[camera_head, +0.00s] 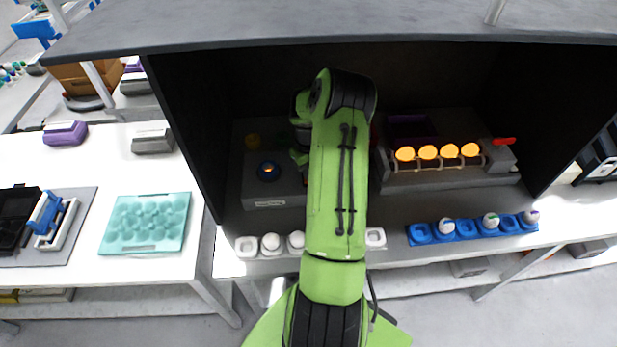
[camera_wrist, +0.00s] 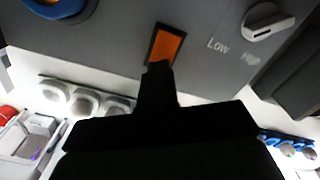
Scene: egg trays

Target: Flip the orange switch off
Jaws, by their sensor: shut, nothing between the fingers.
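The orange switch (camera_wrist: 167,46) shows in the wrist view, a rectangular rocker in a dark frame on a grey panel. My gripper (camera_wrist: 158,70) is shut and empty, its dark fingertips just below the switch and overlapping its lower edge in the picture. I cannot tell whether the fingertips touch it. In the head view my green arm reaches into the dark enclosure and hides the switch and the gripper's fingertips. Whether the switch is on or off is not clear.
A white knob (camera_wrist: 268,27) by "Low" lettering sits right of the switch. A blue ring (camera_wrist: 62,8) is at upper left. Glowing orange eggs (camera_head: 428,152) sit on a device at right. A blue egg tray (camera_head: 466,235) and white cups (camera_head: 271,241) line the front edge.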

